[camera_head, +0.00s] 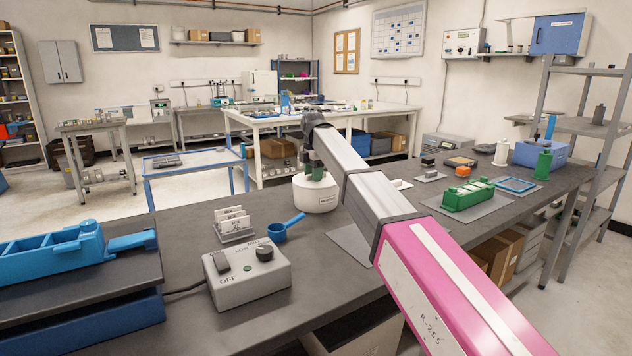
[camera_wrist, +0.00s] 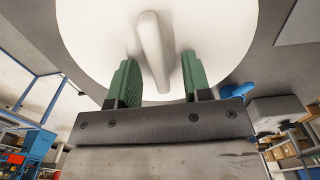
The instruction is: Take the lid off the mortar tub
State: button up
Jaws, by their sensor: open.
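My gripper (camera_wrist: 158,80) is open, with green fingers on either side of the handle and a gap on both sides. In the head view my gripper (camera_head: 316,170) is over the tub's top and hides much of the lid.
A blue scoop (camera_head: 286,228), a card holder (camera_head: 233,224) and a grey control box (camera_head: 246,275) are on the bench left of the tub. A green moulded block (camera_head: 468,194) lies on a grey mat to the right. My arm crosses the bench's right side.

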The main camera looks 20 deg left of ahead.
grip_shut()
jog(key=shift+r, duration=0.1)
